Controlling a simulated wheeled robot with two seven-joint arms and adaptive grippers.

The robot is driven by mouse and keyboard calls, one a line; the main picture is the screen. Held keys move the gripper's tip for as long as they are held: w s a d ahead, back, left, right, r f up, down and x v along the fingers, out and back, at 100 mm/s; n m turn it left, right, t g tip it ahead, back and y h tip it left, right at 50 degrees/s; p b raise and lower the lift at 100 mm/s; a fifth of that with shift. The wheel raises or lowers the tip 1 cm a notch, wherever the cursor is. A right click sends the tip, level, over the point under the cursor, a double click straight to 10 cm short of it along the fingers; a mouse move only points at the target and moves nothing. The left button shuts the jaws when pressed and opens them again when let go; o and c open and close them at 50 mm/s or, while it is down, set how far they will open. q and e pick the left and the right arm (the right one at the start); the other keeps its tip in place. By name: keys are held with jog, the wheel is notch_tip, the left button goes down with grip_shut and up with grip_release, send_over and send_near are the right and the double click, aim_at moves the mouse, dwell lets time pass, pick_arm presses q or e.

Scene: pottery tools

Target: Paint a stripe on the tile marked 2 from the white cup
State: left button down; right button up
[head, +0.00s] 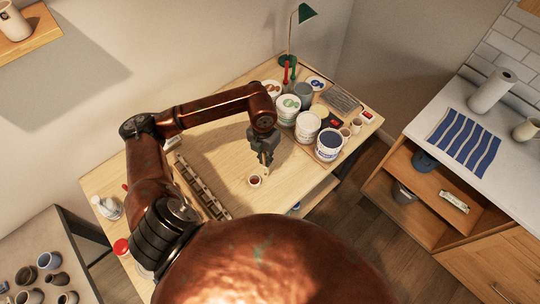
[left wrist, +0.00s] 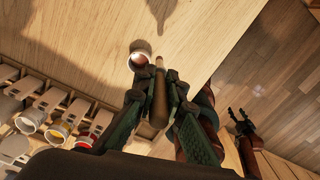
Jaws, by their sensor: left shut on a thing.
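My left gripper (head: 264,158) is over the table's right part, shut on a brush with a wooden handle (left wrist: 159,95). The brush points down toward a small white cup (head: 255,181) with reddish-brown inside. In the left wrist view the brush end is beside the cup (left wrist: 140,47); I cannot tell whether it touches. A long wooden rack (head: 203,190) lies left of the cup. Pale tiles (left wrist: 50,98) stand in a row in the left wrist view; their numbers are not readable. My right gripper (left wrist: 239,114) appears small at the right, fingers apart and empty.
Small cups with red (left wrist: 84,141) and yellow (left wrist: 57,131) insides stand near the tiles. Paint tubs (head: 330,144), a green lamp (head: 305,13) and jars crowd the table's back right. Bare wood (head: 215,150) lies between rack and tubs. A shelf unit (head: 440,195) stands at right.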

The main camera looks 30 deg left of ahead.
pick_arm(q)
jog(key=n, duration=0.1)
jog(key=s+a+n+p, duration=0.1)
jog(key=n, duration=0.1)
jog(key=shift+n, duration=0.3)
notch_tip(320, 180, down, 7)
jog(key=s+a+n, duration=0.2)
jog(key=n, duration=0.8)
jog(key=shift+s+a+r+n+p, duration=0.2)
jog(key=shift+n+p, duration=0.1)
jog(key=shift+p, duration=0.15)
jog(key=shift+w+d, duration=0.15)
jog(key=shift+d, duration=0.05)
